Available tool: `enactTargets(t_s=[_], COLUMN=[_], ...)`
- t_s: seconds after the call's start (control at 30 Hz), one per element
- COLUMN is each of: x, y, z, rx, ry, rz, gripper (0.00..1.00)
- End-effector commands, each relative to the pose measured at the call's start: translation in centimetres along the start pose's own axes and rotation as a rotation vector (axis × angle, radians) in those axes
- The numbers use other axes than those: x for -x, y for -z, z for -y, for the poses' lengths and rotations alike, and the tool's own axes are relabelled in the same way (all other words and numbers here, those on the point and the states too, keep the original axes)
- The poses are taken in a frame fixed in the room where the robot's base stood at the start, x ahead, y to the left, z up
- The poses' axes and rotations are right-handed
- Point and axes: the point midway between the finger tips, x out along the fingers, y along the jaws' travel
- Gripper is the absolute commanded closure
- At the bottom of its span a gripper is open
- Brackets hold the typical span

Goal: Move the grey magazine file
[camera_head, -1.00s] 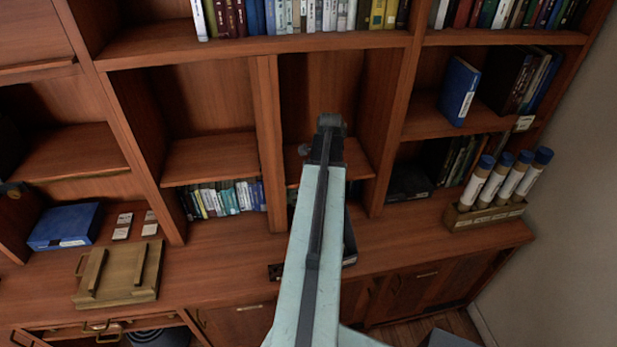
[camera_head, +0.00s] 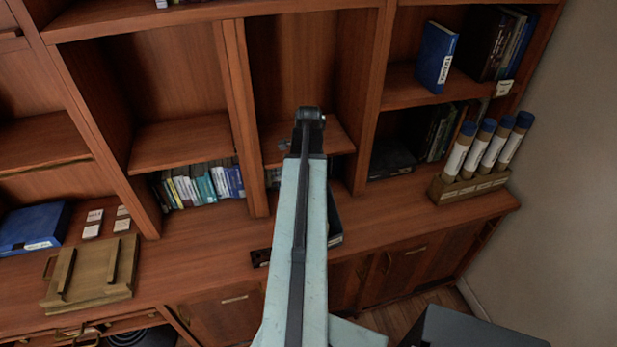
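I cannot pick out the grey magazine file with certainty. A dark box-like thing (camera_head: 334,218) with a pale patch low on its edge stands on the counter, mostly hidden behind my arm, and may be it. My pale arm rises through the middle of the picture to a dark joint, in front of the shelf bays. My gripper does not show; the arm hides what lies behind it.
The counter (camera_head: 205,262) holds a wooden tray (camera_head: 105,272), a blue box (camera_head: 32,228) and a rack of blue-capped tubes (camera_head: 462,189). A dark flat box (camera_head: 390,158) lies in the right bay. A dark grey box-like shape (camera_head: 465,330) is at lower right.

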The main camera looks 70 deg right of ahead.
Motion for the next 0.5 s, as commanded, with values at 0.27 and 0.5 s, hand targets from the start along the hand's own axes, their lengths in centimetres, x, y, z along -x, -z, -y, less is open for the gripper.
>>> enactTargets(t_s=[0.27,0.5], x=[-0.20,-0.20], y=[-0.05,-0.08], z=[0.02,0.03], rx=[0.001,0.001], ry=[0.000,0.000], rz=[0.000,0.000], gripper=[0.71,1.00])
